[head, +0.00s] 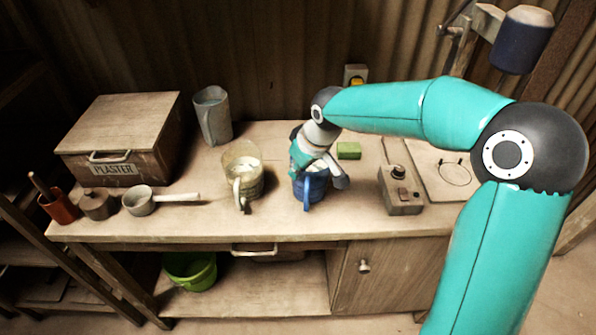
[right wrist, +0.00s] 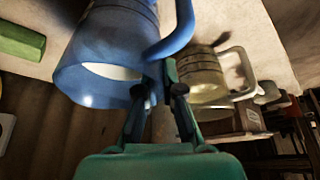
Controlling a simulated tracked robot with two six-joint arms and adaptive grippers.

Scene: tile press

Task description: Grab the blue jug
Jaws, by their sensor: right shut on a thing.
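The blue jug (head: 311,190) is on the workbench in the head view, right of the clear measuring jug, its upper part hidden by my right gripper. My right gripper (head: 318,166) reaches down onto it from above. In the right wrist view the see-through blue jug (right wrist: 95,70) fills the upper left, with its handle curving towards the jaws. My right gripper (right wrist: 162,92) is shut on the jug at its handle side; the exact contact is partly hidden. My left gripper is not in view.
A clear measuring jug (head: 242,170) stands close on the left. A green block (head: 348,150) lies behind right, and a switch box (head: 400,192) stands to the right. A grey jug (head: 212,116), a plaster box (head: 120,135) and a saucepan (head: 140,201) are farther left.

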